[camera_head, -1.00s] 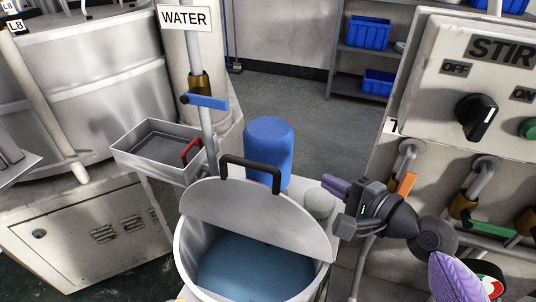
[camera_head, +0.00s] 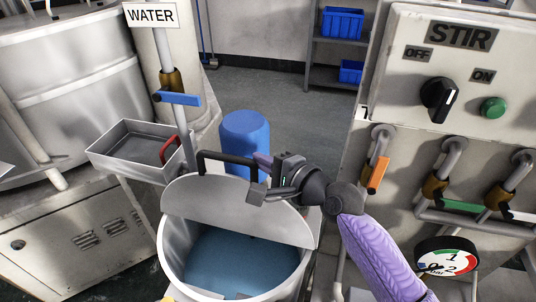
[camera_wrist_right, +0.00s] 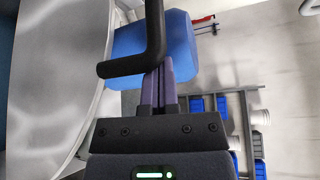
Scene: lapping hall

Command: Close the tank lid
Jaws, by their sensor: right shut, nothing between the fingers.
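The round steel tank (camera_head: 172,252) stands open at the bottom middle of the head view, with blue liquid (camera_head: 240,262) inside. Its grey lid (camera_head: 205,205) is raised at a slant, with a black bar handle (camera_head: 228,157) at its upper edge. My right gripper (camera_head: 262,160) is shut and empty, its purple fingers at the right end of the handle. In the right wrist view the shut fingers (camera_wrist_right: 157,88) are right by the handle (camera_wrist_right: 155,35), partly hidden by it; I cannot tell if they touch. My left gripper is not in view.
A blue cylinder (camera_head: 245,130) stands behind the lid. A metal tray (camera_head: 125,145) and a WATER pipe with a blue lever (camera_head: 178,99) are at the left. The STIR panel (camera_head: 480,80) and valves with an orange lever (camera_head: 378,175) are at the right. Open floor lies behind.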

